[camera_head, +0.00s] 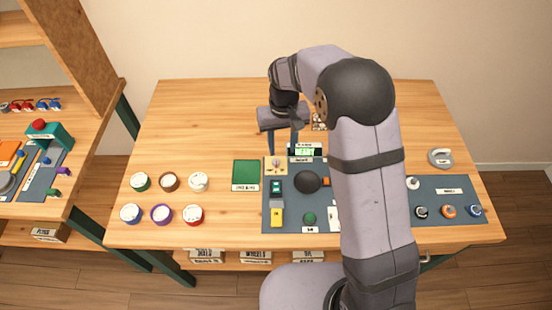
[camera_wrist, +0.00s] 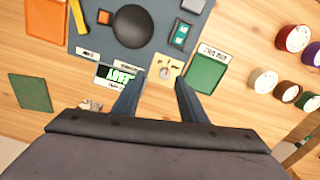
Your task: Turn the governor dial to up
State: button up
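A small dial (camera_wrist: 165,72) with a pale knob sits on a beige plate in the wrist view; its small lettering is not legible. I take it as the governor dial, though I cannot read its name. The plate also shows in the head view (camera_head: 276,165), at the upper left of the grey-blue panel. My gripper (camera_wrist: 157,84) is open and empty, its two blue-grey fingers apart, with the dial just beyond and between the tips in the wrist view. In the head view my gripper (camera_head: 282,147) hangs behind the plate. No contact with the dial is visible.
A green-lit display (camera_wrist: 116,75) stands beside the dial plate, and a green square (camera_wrist: 207,74) lies on its other side. A large black disc (camera_head: 307,182) is on the panel (camera_head: 290,221). Several round jars (camera_head: 168,182) stand left. My arm hides part of the panel's right side.

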aim_at(276, 161)
jog(key=shift+w+a+f, duration=0.65)
jog(key=shift+w+a, duration=0.1)
jog(key=shift+a, duration=0.2)
jog(key=shift+f, duration=0.15)
jog(key=shift+f+p, duration=1.1)
jog(key=shift+f, duration=2.4)
grip_shut()
